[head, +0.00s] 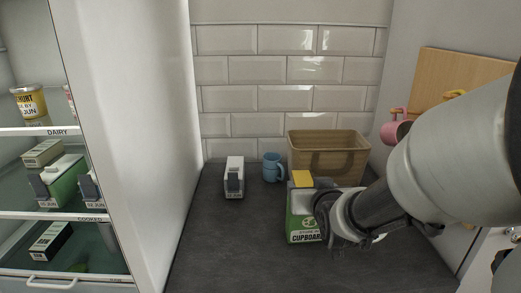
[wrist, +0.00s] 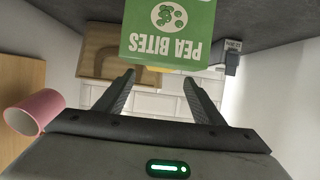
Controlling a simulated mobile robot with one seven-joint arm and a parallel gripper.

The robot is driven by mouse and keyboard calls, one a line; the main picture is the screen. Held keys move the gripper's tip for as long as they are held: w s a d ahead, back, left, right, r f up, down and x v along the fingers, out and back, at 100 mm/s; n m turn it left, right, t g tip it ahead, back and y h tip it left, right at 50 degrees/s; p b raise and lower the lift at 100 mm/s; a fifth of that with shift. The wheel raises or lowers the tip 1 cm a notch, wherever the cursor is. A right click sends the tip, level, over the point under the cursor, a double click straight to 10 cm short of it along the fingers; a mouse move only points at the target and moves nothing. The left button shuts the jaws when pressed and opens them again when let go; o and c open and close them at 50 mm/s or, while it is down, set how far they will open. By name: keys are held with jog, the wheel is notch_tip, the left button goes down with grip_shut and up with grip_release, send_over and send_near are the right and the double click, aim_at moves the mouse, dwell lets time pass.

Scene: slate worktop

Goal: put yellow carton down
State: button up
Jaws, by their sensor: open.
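A small yellow block-like thing (head: 302,178), perhaps the yellow carton, shows behind or at the top of a green carton (head: 293,226) on the worktop. I cannot tell whether the two are joined. The green carton is upright and its label reads "STORE IN CUPBOARD". In the wrist view its "PEA BITES" face (wrist: 168,30) is upside down, with a sliver of yellow (wrist: 157,69) at its edge. My gripper (wrist: 157,80) is open, with nothing seen between its fingers, close to this carton. In the head view my arm hides the carton's right side.
A wooden basket (head: 328,160) stands at the back, with a blue mug (head: 272,167) and a white carton (head: 234,177) to its left. A pink mug (head: 395,131) hangs at the right; it shows in the wrist view (wrist: 34,112). An open stocked fridge (head: 62,215) is at left. The front-left worktop is clear.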

aim_at(304, 183)
jog(key=shift+w+p, duration=0.25)
jog(key=shift+p, duration=1)
jog(key=shift+w+f+p, duration=0.1)
jog(key=shift+f+p, duration=0.2)
jog(key=shift+p, duration=0.2)
jog(key=shift+w+f+p, duration=0.15)
jog(key=shift+w+p, duration=0.4)
jog(key=shift+w, duration=0.05)
jog(key=x, duration=0.4)
jog(key=shift+w+f, duration=0.15)
jog(key=shift+f, duration=0.15)
jog(key=shift+r, duration=0.1)
grip_shut()
